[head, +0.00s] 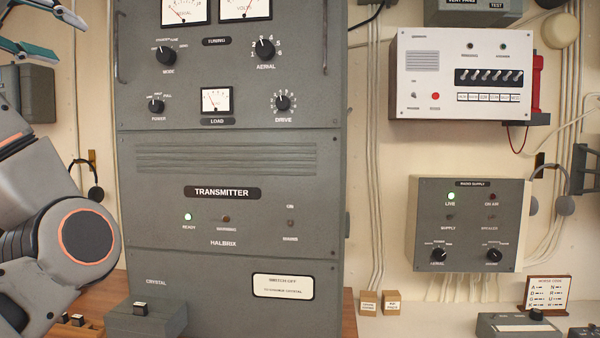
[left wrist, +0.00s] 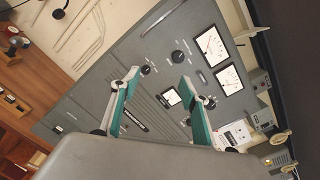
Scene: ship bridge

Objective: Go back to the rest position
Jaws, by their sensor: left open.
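My left gripper (head: 62,38) is at the top left corner of the head view, raised beside the upper part of the grey transmitter cabinet (head: 230,222). Its teal-padded fingers are apart. My left arm comes up along the left edge of that view. In the left wrist view the two fingers of my left gripper (left wrist: 160,78) stand well apart with nothing between them. The cabinet face (left wrist: 95,85), with knobs and dials, shows tilted beyond them. My right gripper is not seen in either view.
A white panel with switches (head: 420,60) and a grey radio supply box (head: 470,222) are on the wall at the right. A crystal box (head: 145,318) juts out at the cabinet's foot. Headphones (head: 95,192) hang at the left, close to my arm. Small boxes (head: 391,303) stand below.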

